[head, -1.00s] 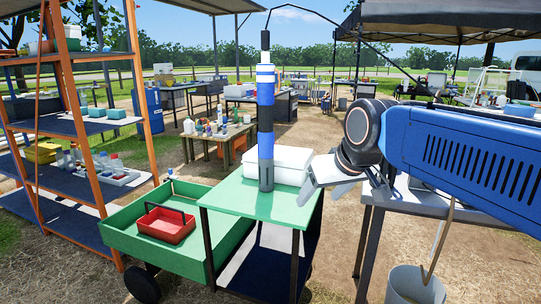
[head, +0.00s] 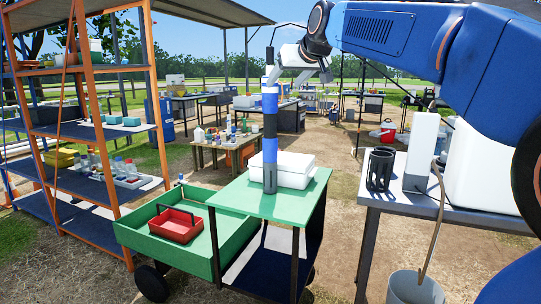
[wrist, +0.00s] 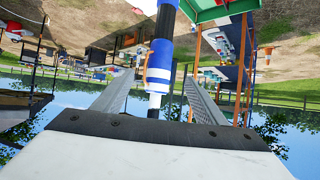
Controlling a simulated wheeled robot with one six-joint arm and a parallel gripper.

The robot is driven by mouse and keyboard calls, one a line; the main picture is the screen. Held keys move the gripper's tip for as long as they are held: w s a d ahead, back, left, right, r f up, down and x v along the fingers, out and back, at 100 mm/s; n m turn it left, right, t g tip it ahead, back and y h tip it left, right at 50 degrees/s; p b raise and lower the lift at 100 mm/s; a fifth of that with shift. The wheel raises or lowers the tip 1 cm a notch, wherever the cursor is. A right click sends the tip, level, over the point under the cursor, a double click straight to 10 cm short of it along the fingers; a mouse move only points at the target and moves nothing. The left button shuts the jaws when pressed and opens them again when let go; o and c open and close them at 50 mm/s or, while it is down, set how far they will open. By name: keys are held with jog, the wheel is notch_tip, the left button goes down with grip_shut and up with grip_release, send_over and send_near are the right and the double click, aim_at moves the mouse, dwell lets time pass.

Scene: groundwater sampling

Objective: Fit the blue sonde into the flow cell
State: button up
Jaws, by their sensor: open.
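The blue sonde (head: 270,110), a tall cylinder with blue, black and grey bands, stands upright on the green cart top (head: 240,200). My gripper (head: 285,73) is at the height of its upper end in the head view. In the wrist view my gripper (wrist: 158,90) is open, and the sonde (wrist: 160,62) shows between its two fingers, with no clear contact. A black slotted cup (head: 380,170) stands on the right table beside an upright white block (head: 421,145); I cannot tell for sure which is the flow cell.
A white case (head: 295,168) lies right behind the sonde. A red tray (head: 174,226) sits in the cart's lower green bin. The right table (head: 450,213) has a hose running down to a grey bucket (head: 415,289). Orange shelves (head: 112,150) stand at left. Bare ground separates cart and table.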

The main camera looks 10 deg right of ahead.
aim_at(270, 100)
jog(key=x, duration=1.5)
jog(key=shift+f, duration=0.1)
grip_shut()
